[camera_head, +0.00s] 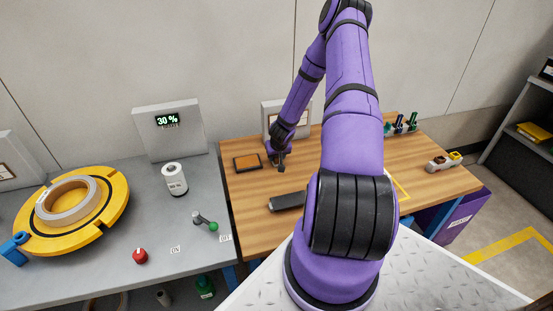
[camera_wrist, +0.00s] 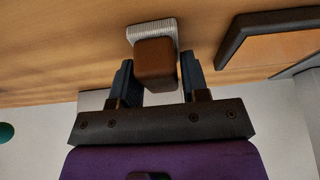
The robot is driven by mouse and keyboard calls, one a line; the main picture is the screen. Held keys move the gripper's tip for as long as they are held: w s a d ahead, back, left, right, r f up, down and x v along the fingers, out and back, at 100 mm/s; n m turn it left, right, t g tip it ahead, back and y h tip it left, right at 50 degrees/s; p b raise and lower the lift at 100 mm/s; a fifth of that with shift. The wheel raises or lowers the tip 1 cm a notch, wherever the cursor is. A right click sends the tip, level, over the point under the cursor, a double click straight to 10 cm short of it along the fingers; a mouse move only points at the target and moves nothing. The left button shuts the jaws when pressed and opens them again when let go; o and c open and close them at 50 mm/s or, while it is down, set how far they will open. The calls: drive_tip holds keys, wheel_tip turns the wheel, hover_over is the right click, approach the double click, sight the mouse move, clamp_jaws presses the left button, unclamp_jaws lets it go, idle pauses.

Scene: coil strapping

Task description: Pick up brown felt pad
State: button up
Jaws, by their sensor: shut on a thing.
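The brown felt pad (camera_wrist: 155,62) is a small reddish-brown block between the two fingers of my gripper (camera_wrist: 158,85) in the wrist view. The gripper is shut on it. A pale ribbed piece (camera_wrist: 152,29) shows just beyond the pad against the wooden table; I cannot tell whether the pad touches it. In the head view my gripper (camera_head: 280,164) is low over the back part of the wooden table (camera_head: 245,213), and the pad is too small to make out there.
A dark-framed orange-brown tray (camera_head: 247,162) lies just left of my gripper. A dark grey block (camera_head: 287,201) lies nearer on the table. At left, a grey bench (camera_head: 100,279) holds a yellow turntable with a coil (camera_head: 68,203) and a white cylinder (camera_head: 174,179).

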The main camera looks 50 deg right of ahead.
drive_tip(key=shift+r, duration=0.7)
wheel_tip(320, 180, up, 2)
drive_tip(key=shift+r, duration=0.1)
drive_tip(key=s+a, duration=0.1)
drive_tip(key=a, duration=0.4)
drive_tip(key=s+a+r, duration=0.1)
drive_tip(key=a, duration=0.4)
drive_tip(key=s+a, duration=0.1)
drive_tip(key=a, duration=0.4)
drive_tip(key=shift+s+a+r, duration=0.2)
drive_tip(key=shift+s+a, duration=0.1)
drive_tip(key=shift+s, duration=0.05)
drive_tip(key=o, duration=0.4)
drive_tip(key=shift+c, duration=1.4)
